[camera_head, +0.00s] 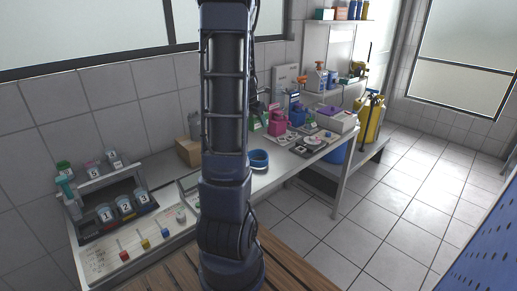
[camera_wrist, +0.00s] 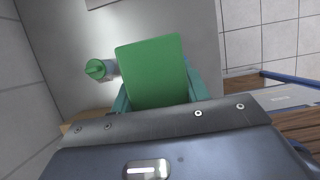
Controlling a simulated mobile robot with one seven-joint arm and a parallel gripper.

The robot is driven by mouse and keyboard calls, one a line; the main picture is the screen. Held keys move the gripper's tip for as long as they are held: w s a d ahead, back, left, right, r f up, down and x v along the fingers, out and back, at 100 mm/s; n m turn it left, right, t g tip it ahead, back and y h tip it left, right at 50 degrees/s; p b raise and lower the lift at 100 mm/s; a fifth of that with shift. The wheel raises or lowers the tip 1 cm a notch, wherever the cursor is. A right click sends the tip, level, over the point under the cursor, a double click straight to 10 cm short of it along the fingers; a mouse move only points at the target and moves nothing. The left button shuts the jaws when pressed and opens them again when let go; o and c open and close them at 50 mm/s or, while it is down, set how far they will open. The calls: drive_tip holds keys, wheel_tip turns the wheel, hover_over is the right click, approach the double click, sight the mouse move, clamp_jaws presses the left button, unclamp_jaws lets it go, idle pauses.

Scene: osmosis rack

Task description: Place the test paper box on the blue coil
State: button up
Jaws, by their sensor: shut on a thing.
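The test paper box (camera_wrist: 152,68) shows in the wrist view as a green flat-faced block. My gripper (camera_wrist: 158,92) has its teal fingers on both sides of the box and is shut on it. The blue coil (camera_head: 259,159) is a blue ring lying on the bench in the head view, just right of my arm, which may cover its left edge. The coil is not recognisable in the wrist view.
A rack with numbered cups (camera_head: 125,205) stands on the bench at left. A cardboard box (camera_head: 188,151) sits left of my arm. Pink jugs (camera_head: 277,122) and a white box (camera_head: 336,119) stand further right. A green-capped item (camera_wrist: 97,69) is beyond the fingers.

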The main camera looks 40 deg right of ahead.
wheel_tip(320, 180, down, 14)
drive_tip(key=shift+r, duration=0.1)
idle(0.5)
drive_tip(key=o, duration=1.1)
